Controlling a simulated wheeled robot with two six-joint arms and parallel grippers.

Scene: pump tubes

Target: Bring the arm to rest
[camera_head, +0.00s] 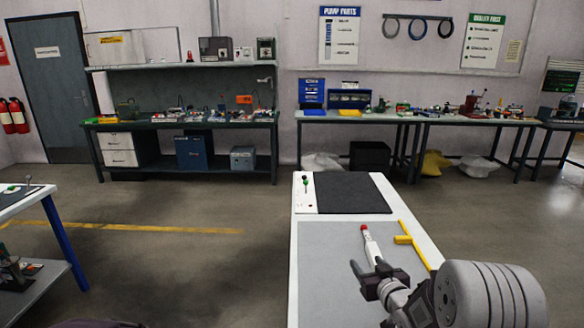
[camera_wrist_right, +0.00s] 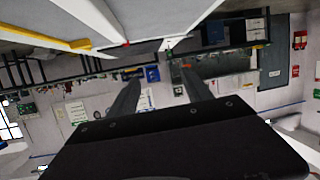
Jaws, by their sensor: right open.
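My right gripper (camera_head: 370,266) comes in from the lower right in the head view, above the grey mat of the white bench. Its two fingers are apart. The right wrist view, which looks upside down across the room, shows the gripper (camera_wrist_right: 160,76) with nothing between its fingers. A white tube with a red tip (camera_head: 369,241) shows on the grey mat just beyond the fingers; its near end is hidden by the gripper. My left gripper is not in view.
Another bench (camera_head: 46,190) stands at the left edge. Open floor (camera_head: 180,265) lies between them.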

